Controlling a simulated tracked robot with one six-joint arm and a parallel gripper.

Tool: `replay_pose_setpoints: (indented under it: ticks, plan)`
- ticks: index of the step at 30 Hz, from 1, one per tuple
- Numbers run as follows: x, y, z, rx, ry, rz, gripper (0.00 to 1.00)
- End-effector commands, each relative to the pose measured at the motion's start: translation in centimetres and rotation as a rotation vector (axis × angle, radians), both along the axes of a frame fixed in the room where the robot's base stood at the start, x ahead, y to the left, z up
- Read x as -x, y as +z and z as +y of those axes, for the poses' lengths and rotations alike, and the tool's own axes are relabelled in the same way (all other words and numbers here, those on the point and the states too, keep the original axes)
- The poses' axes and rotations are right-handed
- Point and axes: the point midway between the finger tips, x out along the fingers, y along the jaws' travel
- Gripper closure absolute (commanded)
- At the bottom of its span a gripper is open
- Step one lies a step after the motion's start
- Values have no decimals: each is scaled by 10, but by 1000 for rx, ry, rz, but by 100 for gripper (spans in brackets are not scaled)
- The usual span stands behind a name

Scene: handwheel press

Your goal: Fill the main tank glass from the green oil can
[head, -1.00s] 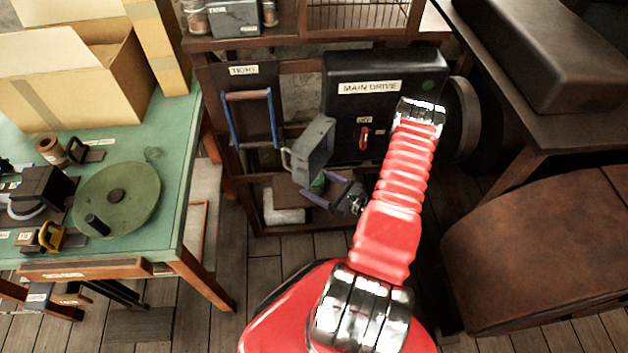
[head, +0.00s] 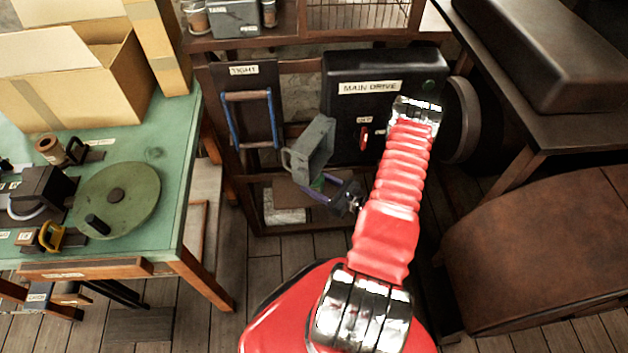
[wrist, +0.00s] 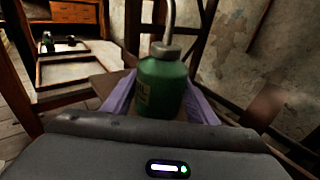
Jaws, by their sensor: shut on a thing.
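The green oil can (wrist: 163,85) stands between the purple jaws of my gripper (wrist: 160,100) in the wrist view. It looks upright, with a grey cap and a thin spout rising out of the frame. My gripper (head: 327,187) is shut on it, low in front of the dark rack in the head view. I cannot tell which one is the main tank glass.
The black MAIN DRIVE box (head: 385,100) with a red lever stands behind my arm. A green workbench (head: 175,130) is at left, and a dark table (head: 560,130) is at right.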

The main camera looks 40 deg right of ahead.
Motion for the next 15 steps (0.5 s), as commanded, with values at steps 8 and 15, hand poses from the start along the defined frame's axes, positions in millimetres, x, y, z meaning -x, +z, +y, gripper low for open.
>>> replay_pose_setpoints:
  ticks: [8,15]
  plan:
    - [0,3,-1,1,-1,-1,75]
    - [0,15,-1,1,0,-1,75]
